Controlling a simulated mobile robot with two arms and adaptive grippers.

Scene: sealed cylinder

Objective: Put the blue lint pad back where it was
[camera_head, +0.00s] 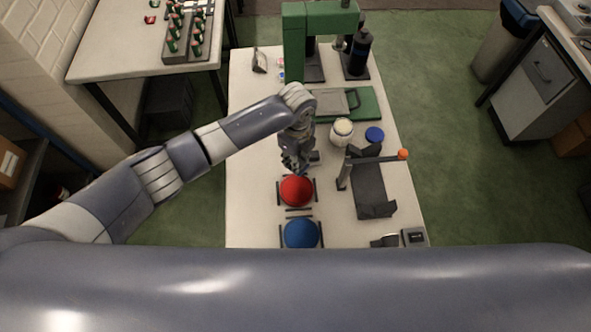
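A round blue pad (300,234) lies between short dark bars near the front of the white table. A round red pad (296,190) lies just behind it, also between dark bars. I cannot tell which blue thing is the lint pad; a smaller blue disc (374,134) lies further back at right, beside a white jar (342,132). My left gripper (297,166) points down just behind the red pad, apart from the blue one. Its fingers are too small and dark to tell whether they are open or hold anything. My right gripper is not in view.
A dark stand with an orange-tipped bar (372,190) stands right of the pads. A green press (320,28) and a green tray (365,106) are at the back. My other arm crosses the bottom of the view. A side table (120,55) stands at left.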

